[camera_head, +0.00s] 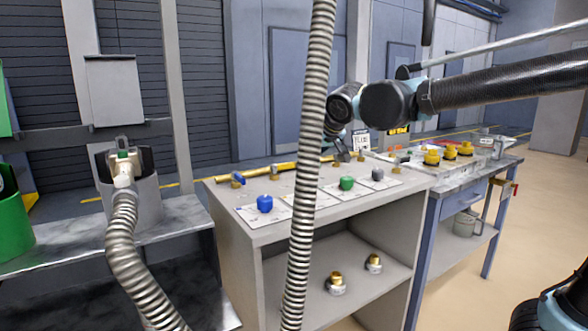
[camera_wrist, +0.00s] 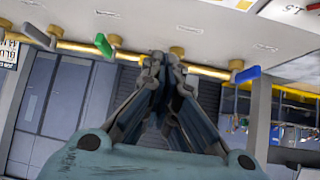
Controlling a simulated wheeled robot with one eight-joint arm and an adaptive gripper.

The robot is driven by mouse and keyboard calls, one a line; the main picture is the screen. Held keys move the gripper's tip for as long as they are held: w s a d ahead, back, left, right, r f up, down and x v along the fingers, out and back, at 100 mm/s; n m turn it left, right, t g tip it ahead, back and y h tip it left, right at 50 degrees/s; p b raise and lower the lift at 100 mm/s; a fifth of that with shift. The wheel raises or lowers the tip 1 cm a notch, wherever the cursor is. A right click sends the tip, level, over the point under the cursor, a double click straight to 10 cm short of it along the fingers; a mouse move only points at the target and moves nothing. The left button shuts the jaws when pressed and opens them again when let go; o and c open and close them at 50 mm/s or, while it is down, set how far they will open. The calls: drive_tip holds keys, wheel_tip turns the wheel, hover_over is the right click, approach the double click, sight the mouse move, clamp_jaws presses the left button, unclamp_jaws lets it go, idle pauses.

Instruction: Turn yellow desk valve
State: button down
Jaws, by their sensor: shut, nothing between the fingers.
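My gripper (camera_head: 342,152) is over the back of the grey desk (camera_head: 237,203), at the yellow pipe (camera_head: 277,170). In the wrist view my gripper (camera_wrist: 162,62) has its fingers together and empty, close to a brass fitting (camera_wrist: 178,51) on the pipe. The fingers hide part of the pipe, so I cannot tell whether they touch it. A green valve handle (camera_wrist: 103,44) is to the left and a blue valve handle (camera_wrist: 248,74) to the right. I cannot make out a yellow handle on this pipe; it may be hidden behind the fingers.
Several yellow knobs (camera_head: 431,157) are on the right-hand table. A ribbed hose (camera_head: 308,120) crosses in front of the desk. Another hose (camera_head: 122,240) hangs at left.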

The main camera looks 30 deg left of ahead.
drive_tip(key=x, duration=0.9)
drive_tip(key=shift+a+f, duration=0.1)
drive_tip(key=shift+f, duration=0.1)
drive_tip(key=shift+w+a+f, duration=0.2)
drive_tip(key=shift+w+a, duration=0.65)
drive_tip(key=shift+a, duration=0.35)
drive_tip(key=shift+w+a, duration=0.4)
drive_tip(key=shift+a, duration=0.2)
drive_tip(key=shift+w, duration=0.1)
drive_tip(key=shift+w+a+r, duration=0.15)
drive_tip(key=shift+w+a, duration=0.3)
